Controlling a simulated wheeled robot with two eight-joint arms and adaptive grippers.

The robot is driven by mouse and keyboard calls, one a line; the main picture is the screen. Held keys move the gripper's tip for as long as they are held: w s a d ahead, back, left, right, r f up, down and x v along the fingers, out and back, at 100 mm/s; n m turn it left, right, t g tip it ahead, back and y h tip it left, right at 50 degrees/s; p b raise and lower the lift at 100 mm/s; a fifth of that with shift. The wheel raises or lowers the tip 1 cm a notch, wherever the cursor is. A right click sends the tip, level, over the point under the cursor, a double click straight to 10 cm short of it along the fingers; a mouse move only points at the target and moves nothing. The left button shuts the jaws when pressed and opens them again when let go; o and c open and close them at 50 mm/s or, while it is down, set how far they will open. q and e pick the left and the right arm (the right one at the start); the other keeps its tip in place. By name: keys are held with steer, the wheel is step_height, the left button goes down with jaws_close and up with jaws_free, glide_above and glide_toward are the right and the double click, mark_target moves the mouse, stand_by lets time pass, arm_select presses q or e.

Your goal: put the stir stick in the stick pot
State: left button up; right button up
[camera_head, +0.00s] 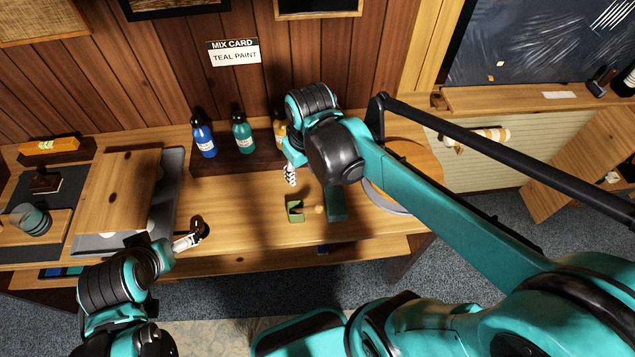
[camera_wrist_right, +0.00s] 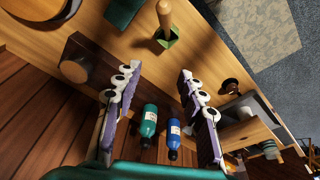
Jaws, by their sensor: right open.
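The stick pot (camera_head: 295,210) is a small green square container on the wooden table, also in the right wrist view (camera_wrist_right: 174,42). A pale wooden stick (camera_wrist_right: 165,16) shows at the pot in the wrist view; I cannot tell whether it stands inside or beside it. In the head view a small tan piece (camera_head: 320,209) shows just right of the pot. My right gripper (camera_head: 290,175) is above the table behind the pot; in its wrist view the fingers (camera_wrist_right: 160,70) are apart with nothing between them. My left gripper (camera_head: 188,241) is low at the table's front left; its fingers are unclear.
Blue (camera_head: 203,137), teal (camera_head: 243,136) and partly hidden yellow bottles stand on a dark rack at the back. A grey tray (camera_head: 172,170) with a wooden board is left. A teal flat piece (camera_head: 337,207) lies right of the pot. A small dark object (camera_head: 199,228) is by my left gripper.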

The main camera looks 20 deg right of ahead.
arm_select(q)
steer(key=shift+s, duration=0.15)
arm_select(e)
steer(key=s+d+m+t, duration=0.2)
steer(key=s+t, duration=0.3)
steer(key=s, duration=0.1)
steer(key=shift+s+d+r+m, duration=0.2)
steer(key=shift+s+d+m, duration=0.2)
